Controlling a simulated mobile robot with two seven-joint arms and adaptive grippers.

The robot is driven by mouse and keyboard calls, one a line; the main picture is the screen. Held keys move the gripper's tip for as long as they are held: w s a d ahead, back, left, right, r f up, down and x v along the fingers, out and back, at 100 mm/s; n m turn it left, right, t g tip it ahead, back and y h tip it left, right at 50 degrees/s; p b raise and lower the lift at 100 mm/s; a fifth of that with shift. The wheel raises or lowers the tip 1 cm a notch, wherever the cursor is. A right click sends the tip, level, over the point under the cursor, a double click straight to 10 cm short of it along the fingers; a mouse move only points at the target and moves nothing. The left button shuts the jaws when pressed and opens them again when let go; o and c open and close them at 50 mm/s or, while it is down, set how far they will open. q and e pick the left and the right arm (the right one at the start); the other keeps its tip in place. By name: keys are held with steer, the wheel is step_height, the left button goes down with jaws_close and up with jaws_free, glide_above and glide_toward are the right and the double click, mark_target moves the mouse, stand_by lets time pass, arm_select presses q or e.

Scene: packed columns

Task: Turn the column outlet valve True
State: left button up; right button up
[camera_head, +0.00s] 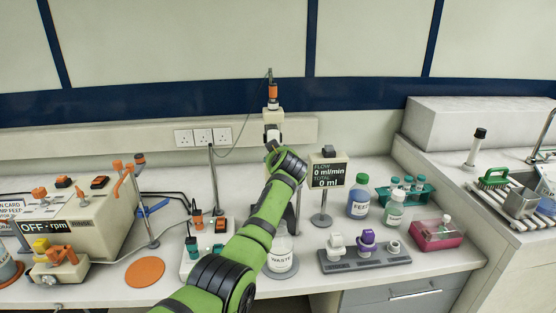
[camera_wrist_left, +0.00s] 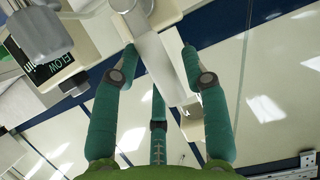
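A packed column with a cream block and an orange fitting (camera_head: 273,92) on top stands at the back middle. Its lower part and any outlet valve there are hidden behind my arm in the head view. My left gripper (camera_head: 272,143) reaches up to the column's lower part; its fingers are hard to make out there. In the left wrist view my left gripper (camera_wrist_left: 159,50) has its teal fingers spread on either side of a pale bar-shaped part (camera_wrist_left: 160,62). Contact is not clear. My right gripper is not in view.
A flow display (camera_head: 327,170) reading 0 ml/min and 0 ml stands close right of my arm. A feed bottle (camera_head: 359,196) and a pump unit (camera_head: 70,222) showing OFF flank the middle.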

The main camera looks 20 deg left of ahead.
arm_select(q)
steer(key=shift+s+d, duration=0.1)
stand_by(0.3)
steer(key=v, duration=1.1)
steer(key=shift+s, duration=0.25)
steer(key=shift+d+r, duration=0.1)
steer(key=shift+r, duration=0.05)
